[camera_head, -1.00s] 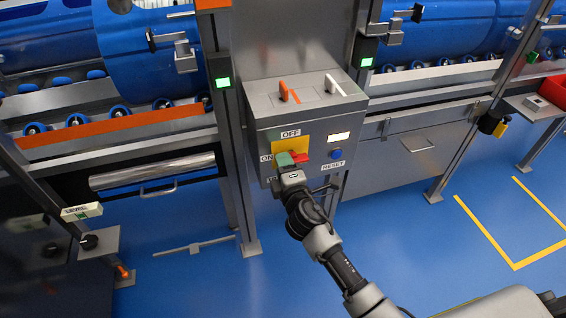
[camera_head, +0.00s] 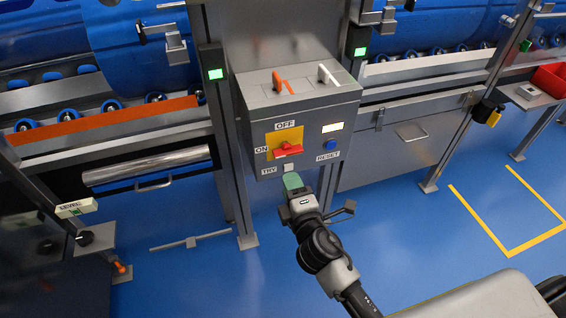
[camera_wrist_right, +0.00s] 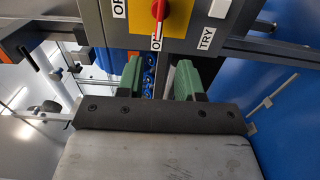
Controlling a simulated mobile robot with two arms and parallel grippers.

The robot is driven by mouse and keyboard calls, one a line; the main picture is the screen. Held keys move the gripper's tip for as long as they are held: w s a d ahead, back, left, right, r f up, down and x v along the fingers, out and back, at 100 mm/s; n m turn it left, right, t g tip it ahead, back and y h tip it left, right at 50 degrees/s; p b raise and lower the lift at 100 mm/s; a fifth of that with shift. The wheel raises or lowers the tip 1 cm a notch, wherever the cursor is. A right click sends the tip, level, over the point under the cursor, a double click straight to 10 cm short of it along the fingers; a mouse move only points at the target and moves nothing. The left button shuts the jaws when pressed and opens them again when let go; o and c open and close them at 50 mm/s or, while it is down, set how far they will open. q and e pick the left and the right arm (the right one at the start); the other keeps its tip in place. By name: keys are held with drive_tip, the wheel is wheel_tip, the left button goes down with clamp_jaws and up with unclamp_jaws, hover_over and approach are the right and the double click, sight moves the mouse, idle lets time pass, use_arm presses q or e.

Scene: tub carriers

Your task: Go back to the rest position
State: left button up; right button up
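My right gripper (camera_head: 293,182) is in front of and below the grey control box (camera_head: 352,98), apart from the red switch handle (camera_head: 288,150). In the right wrist view, its two green fingers (camera_wrist_right: 160,80) stand apart with nothing between them. The red handle sits on a yellow plate (camera_head: 271,139) between the ON and OFF labels, turned roughly sideways and nearer ON. It also shows at the top of the right wrist view (camera_wrist_right: 160,9). My left gripper is not in view.
A blue RESET button (camera_head: 331,145) and a TRY button (camera_head: 289,168) are on the box face. An orange and a white lever (camera_head: 327,74) stand on top. Metal frames with blue tubs (camera_head: 140,45) flank the box. The blue floor (camera_head: 400,230) to the right is clear.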

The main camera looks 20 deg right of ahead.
drive_tip(key=s+d+f+m+g+p, duration=0.1)
drive_tip(key=s+f+m+g+p, duration=0.3)
drive_tip(key=f, duration=0.6)
drive_tip(key=s+d+f+m+g, duration=0.25)
drive_tip(key=s+f, duration=0.35)
drive_tip(key=f, duration=0.4)
drive_tip(key=s+d+f+m+g+p, duration=0.15)
drive_tip(key=s+f+g, duration=0.35)
drive_tip(key=f, duration=0.5)
drive_tip(key=s+d+f+m+g+p, duration=0.2)
drive_tip(key=s+f+m, duration=0.2)
drive_tip(key=s, duration=0.9)
drive_tip(key=s+d+f+m+g+p, duration=0.1)
drive_tip(key=s+d+f+m+g, duration=0.1)
drive_tip(key=s, duration=1.1)
wheel_tip(320, 180, down, 3)
drive_tip(key=shift+f+m+g+h+p, duration=0.1)
drive_tip(key=shift+m+g+h+p, duration=0.25)
drive_tip(key=shift+m+g, duration=0.6)
drive_tip(key=shift+a, duration=0.1)
